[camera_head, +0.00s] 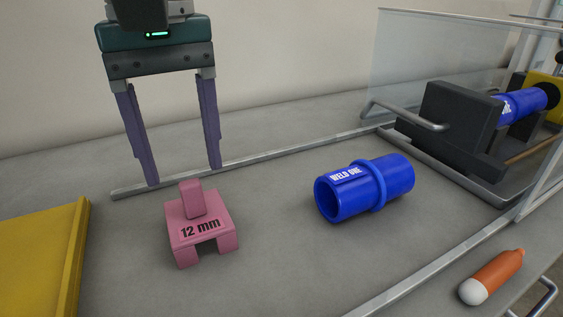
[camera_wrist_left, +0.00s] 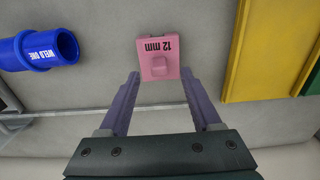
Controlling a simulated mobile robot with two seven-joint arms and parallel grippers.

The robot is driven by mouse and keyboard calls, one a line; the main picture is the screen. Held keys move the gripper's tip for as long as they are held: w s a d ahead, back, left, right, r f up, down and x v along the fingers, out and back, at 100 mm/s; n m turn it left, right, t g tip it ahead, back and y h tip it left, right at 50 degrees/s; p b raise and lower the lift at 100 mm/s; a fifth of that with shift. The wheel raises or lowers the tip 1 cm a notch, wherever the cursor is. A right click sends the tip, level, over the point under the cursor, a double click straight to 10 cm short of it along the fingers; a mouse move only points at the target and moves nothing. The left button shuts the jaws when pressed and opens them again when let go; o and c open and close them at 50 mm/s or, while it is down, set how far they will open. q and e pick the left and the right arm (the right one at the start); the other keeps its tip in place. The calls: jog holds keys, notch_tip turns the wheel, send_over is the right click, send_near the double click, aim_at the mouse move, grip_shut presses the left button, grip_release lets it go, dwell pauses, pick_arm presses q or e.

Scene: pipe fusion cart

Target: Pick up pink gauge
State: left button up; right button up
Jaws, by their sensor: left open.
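The pink gauge (camera_head: 201,225), marked "12 mm", stands upright on the grey cart top with a small knob on top and a notch at its base. My left gripper (camera_head: 184,177) hangs open with its fingers pointing down, behind and above the gauge, touching nothing. In the left wrist view the gauge (camera_wrist_left: 158,60) lies just beyond the open fingertips of the left gripper (camera_wrist_left: 160,76), roughly centred between them. My right gripper is not in view.
A blue "WELD ONE" pipe coupling (camera_head: 365,187) lies right of the gauge. An orange, white-tipped marker (camera_head: 491,277) lies front right. A clamp fixture (camera_head: 450,125) with a clear guard (camera_head: 430,50) stands at the back right.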

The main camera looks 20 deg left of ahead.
aim_at(189, 182)
pick_arm(q)
jog(key=f, duration=0.4)
jog(key=shift+w+a+f, duration=0.1)
jog(key=shift+w+f, duration=0.1)
jog(key=shift+f, duration=0.05)
jog(key=shift+c, duration=0.3)
grip_shut()
